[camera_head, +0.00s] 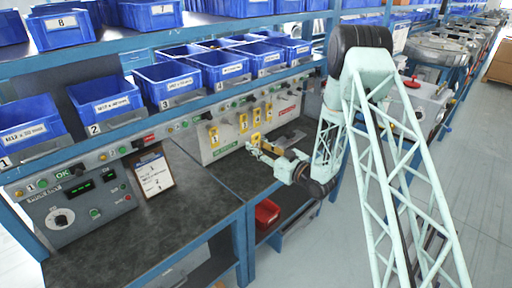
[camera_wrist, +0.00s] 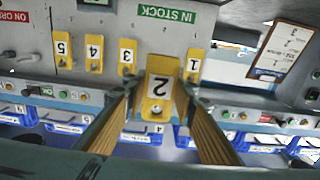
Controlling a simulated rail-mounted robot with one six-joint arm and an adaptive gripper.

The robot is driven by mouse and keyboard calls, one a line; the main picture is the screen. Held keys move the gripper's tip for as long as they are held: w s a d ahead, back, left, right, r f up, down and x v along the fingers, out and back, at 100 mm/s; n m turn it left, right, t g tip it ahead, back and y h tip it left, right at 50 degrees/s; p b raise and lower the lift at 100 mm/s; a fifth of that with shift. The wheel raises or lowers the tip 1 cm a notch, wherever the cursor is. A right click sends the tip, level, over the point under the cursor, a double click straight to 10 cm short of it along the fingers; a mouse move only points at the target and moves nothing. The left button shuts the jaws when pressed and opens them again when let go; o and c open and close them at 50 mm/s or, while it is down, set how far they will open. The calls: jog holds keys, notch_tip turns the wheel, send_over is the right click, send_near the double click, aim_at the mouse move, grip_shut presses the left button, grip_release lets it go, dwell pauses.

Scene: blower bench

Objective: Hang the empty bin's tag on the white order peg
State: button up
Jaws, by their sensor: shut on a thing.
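My gripper (camera_wrist: 160,98) is shut on a yellow tag with a "2" on it (camera_wrist: 157,85), its two fingers on either side of it. The tag looks larger than the others and seems to be in front of the panel. In the head view the gripper (camera_head: 257,149) is before the peg panel, with the tag (camera_head: 256,138) just above it. Yellow tags 1 (camera_wrist: 193,66), 3 (camera_wrist: 127,56), 4 (camera_wrist: 94,52) and 5 (camera_wrist: 63,48) hang on the panel. A red "ON ORDER" label (camera_wrist: 14,16) is at the wrist view's left edge. The white peg is not clear.
A green "IN STOCK" label (camera_wrist: 166,14) is on the panel. Blue bins stand on the shelf above, including bin 2 (camera_head: 104,95) and bin 3 (camera_head: 168,83). A clipboard (camera_head: 152,173) leans on the bench (camera_head: 185,222). A red bin (camera_head: 267,212) sits below.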

jog(key=shift+r, duration=0.25)
dwell(0.3)
jog(key=shift+s+d, duration=0.2)
jog(key=b+v, duration=0.2)
jog(key=v, duration=0.4)
jog(key=shift+s+d+b, duration=0.2)
jog(key=shift+s+b, duration=0.05)
jog(key=shift+b, duration=0.1)
dwell(1.5)
jog(key=shift+s, duration=0.15)
jog(key=shift+d, duration=0.1)
dwell(0.5)
